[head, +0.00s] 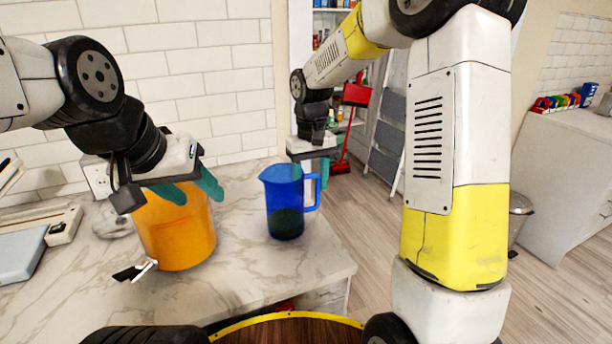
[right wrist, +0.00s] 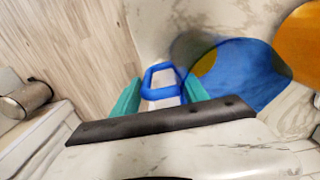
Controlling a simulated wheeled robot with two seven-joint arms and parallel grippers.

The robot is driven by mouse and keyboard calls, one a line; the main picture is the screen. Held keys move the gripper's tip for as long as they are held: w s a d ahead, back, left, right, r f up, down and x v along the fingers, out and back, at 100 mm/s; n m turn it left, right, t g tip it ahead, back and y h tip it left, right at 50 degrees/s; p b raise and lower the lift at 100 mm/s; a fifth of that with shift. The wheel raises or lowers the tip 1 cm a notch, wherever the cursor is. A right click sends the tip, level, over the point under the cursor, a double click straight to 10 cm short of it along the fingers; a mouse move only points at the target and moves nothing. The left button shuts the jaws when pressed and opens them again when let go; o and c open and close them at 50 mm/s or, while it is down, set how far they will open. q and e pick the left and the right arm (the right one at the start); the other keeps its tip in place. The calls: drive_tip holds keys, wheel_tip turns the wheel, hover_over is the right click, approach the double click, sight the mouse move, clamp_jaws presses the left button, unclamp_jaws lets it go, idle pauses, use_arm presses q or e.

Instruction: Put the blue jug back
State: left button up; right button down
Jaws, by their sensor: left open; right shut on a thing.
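The blue jug (head: 285,208) is translucent, with dark contents low inside. It is upright at the right part of the marble counter; whether its base touches the counter is hard to tell. My right gripper (head: 312,172) points down over its handle and is shut on it. In the right wrist view the blue handle (right wrist: 160,70) shows between the teal fingers (right wrist: 161,95), with the jug body (right wrist: 240,75) to the right. My left gripper (head: 193,190) is open and empty, in front of the upper part of an orange container.
The orange container (head: 178,235) stands left of the jug, with a small black and white piece (head: 136,271) at its base. The marble counter (head: 255,277) is bare in front. Beyond its right edge are open floor, a ladder (head: 388,130) and shelves.

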drive_tip(key=shift+f, duration=0.1)
drive_tip(key=c, duration=0.6)
unclamp_jaws()
wheel_tip(320, 180, up, 12)
drive_tip(key=shift+s+r, duration=0.1)
drive_tip(key=s+d+m+t, duration=0.1)
drive_tip(key=s+d+t, duration=0.1)
drive_tip(key=s, duration=0.5)
drive_tip(key=s+d+m+t+y, duration=0.1)
drive_tip(key=s+d+t, duration=0.1)
drive_tip(key=s, duration=0.5)
drive_tip(key=s+d+m+t+y, duration=0.1)
drive_tip(key=s+d+t, duration=0.1)
drive_tip(key=s, duration=0.5)
drive_tip(key=shift+s+d+r, duration=0.3)
drive_tip(key=shift+d+r, duration=0.1)
drive_tip(key=shift+d, duration=0.3)
